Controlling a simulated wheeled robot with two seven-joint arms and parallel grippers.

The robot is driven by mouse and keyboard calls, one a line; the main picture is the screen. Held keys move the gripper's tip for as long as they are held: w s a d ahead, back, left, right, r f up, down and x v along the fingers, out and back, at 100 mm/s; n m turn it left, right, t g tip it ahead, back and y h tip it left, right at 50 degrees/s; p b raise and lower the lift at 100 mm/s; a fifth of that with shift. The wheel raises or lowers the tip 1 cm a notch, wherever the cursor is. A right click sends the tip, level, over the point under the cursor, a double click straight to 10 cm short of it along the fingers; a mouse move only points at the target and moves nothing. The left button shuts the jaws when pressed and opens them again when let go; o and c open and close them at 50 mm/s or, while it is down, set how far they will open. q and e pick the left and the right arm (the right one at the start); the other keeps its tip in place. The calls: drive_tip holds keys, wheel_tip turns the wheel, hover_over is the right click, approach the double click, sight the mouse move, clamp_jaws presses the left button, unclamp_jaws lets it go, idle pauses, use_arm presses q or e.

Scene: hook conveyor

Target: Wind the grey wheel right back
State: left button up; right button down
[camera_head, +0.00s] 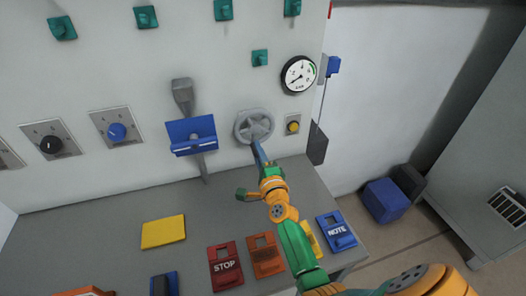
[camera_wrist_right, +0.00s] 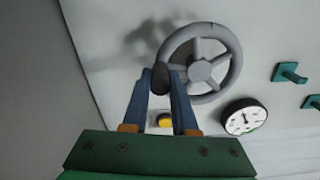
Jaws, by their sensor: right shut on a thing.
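The grey wheel (camera_head: 246,121) is mounted on the upright panel, left of a yellow button. It has several spokes and a dark knob on its rim, and it fills the upper middle of the right wrist view (camera_wrist_right: 232,48). My right gripper (camera_head: 258,150) reaches up to the wheel's lower edge. In the right wrist view its two blue fingers (camera_wrist_right: 160,82) are closed on the dark knob (camera_wrist_right: 176,78) at the rim. The fingers partly hide the knob. My left gripper does not show clearly in either view.
A round gauge (camera_head: 298,75) and the yellow button (camera_head: 293,127) are right of the wheel. A blue holder (camera_head: 190,134) is to its left. A yellow pad (camera_head: 163,232), a STOP tag (camera_head: 225,266) and a NOTE tag (camera_head: 337,231) lie on the bench below.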

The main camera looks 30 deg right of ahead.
drive_tip(key=shift+w+a+r+m, duration=0.2)
drive_tip(key=shift+a+m, duration=0.25)
drive_tip(key=shift+m, duration=0.55)
drive_tip(key=shift+w+a+r+m, duration=0.15)
drive_tip(key=shift+a+m, duration=0.3)
drive_tip(key=shift+m, duration=0.55)
drive_tip(key=shift+r, duration=0.1)
drive_tip(key=c, duration=1)
unclamp_jaws()
drive_tip(key=o, duration=0.3)
drive_tip(key=shift+a, duration=0.1)
drive_tip(key=p+v, duration=0.1)
drive_tip(key=v, duration=0.6)
drive_tip(key=shift+p, duration=0.4)
